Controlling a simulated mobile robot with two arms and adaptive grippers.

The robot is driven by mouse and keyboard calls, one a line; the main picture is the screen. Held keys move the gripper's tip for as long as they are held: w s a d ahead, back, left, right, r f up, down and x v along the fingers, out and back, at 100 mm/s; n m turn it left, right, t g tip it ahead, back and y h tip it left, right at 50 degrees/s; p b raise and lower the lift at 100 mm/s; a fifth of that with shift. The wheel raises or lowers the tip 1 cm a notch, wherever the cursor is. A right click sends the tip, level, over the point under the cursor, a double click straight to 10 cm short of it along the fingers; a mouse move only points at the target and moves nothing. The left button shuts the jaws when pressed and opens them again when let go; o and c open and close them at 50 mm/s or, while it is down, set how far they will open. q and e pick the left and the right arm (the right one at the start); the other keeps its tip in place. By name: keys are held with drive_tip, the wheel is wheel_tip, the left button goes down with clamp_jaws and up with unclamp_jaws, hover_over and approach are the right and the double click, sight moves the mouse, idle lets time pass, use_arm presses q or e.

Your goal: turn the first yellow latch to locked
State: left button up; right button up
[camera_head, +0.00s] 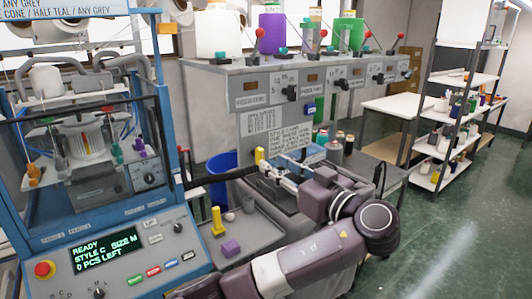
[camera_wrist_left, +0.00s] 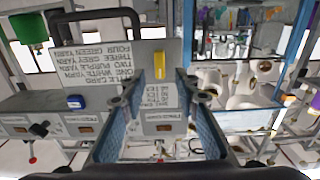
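A small upright yellow piece (camera_head: 259,156), which looks like a latch, shows just past my left gripper (camera_head: 280,170). In the left wrist view a yellow latch (camera_wrist_left: 159,65) stands out from a grey panel, in the gap between the fingertips and apart from them. My left gripper shows there as two blue-padded fingers (camera_wrist_left: 162,97) spread wide with nothing between the pads. Another yellow upright piece (camera_head: 217,221) stands on the grey shelf beside the console. I cannot tell which yellow piece is the first latch, nor its lock position. My right gripper is not in view.
The grey machine (camera_head: 262,92) carries cones, knobs and red-tipped levers. A printed sign (camera_head: 273,130) hangs near my left gripper. A purple block (camera_head: 231,248) lies on the shelf. The console (camera_head: 110,262) stands at left, a blue bin (camera_head: 222,178) behind. The green floor at right is open.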

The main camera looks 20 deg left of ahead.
sight(262, 157)
use_arm(q)
drive_tip(key=p+x, duration=0.1)
drive_tip(key=x, duration=0.1)
drive_tip(key=p+x, duration=0.1)
drive_tip(key=x, duration=0.1)
drive_tip(key=shift+w+a+r, duration=0.15)
drive_tip(key=shift+a+r, duration=0.05)
drive_tip(key=shift+a, duration=0.05)
drive_tip(key=shift+w+a+f+p, duration=0.1)
drive_tip(key=shift+w+a+p, duration=0.2)
drive_tip(key=shift+f, duration=0.1)
clamp_jaws()
